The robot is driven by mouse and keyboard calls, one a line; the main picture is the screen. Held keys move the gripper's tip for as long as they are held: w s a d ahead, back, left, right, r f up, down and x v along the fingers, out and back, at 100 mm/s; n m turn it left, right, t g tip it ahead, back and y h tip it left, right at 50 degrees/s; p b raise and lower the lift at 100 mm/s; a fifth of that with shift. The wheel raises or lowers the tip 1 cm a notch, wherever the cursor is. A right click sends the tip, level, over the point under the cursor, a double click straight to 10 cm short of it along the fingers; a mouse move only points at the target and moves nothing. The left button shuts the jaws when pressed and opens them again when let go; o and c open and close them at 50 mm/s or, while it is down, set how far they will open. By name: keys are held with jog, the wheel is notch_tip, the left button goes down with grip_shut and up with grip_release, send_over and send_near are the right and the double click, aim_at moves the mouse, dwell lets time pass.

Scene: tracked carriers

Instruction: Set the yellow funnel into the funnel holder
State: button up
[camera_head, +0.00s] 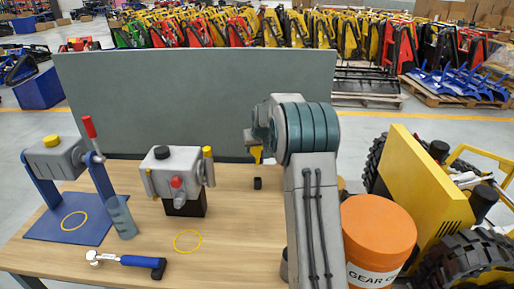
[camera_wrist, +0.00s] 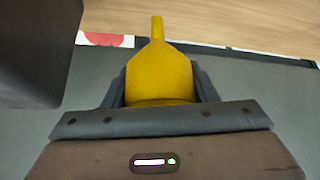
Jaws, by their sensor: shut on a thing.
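My gripper (camera_head: 254,139) is raised above the back middle of the table, in front of the grey panel. It is shut on the yellow funnel (camera_wrist: 160,76), whose wide body sits between the two dark fingers. The narrow spout points away from the gripper in the wrist view. In the head view a small part of the yellow funnel (camera_head: 257,156) shows below the gripper, clear of the tabletop. I cannot tell for certain which thing is the funnel holder; a blue stand (camera_head: 104,189) with a grey head and red-knobbed lever stands at the left.
A grey machine (camera_head: 178,160) on a black base stands mid-table. A blue-grey cup (camera_head: 121,218), a blue-handled hammer (camera_head: 137,261), a yellow ring (camera_head: 187,241) and a small black block (camera_head: 258,184) are on the table (camera_head: 232,215). An orange-lidded tub (camera_head: 378,225) and yellow vehicle (camera_head: 425,195) are right.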

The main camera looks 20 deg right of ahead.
jog(key=shift+s, duration=0.1)
jog(key=shift+f+b, duration=3.65)
jog(key=shift+f, duration=1.15)
jog(key=o, duration=1.1)
jog(key=shift+c, duration=0.2)
jog(key=d+v, duration=0.1)
jog(key=v, duration=1.2)
jog(key=shift+s+a+r, duration=0.25)
jog(key=shift+a+r, duration=0.1)
jog(key=shift+a, duration=0.15)
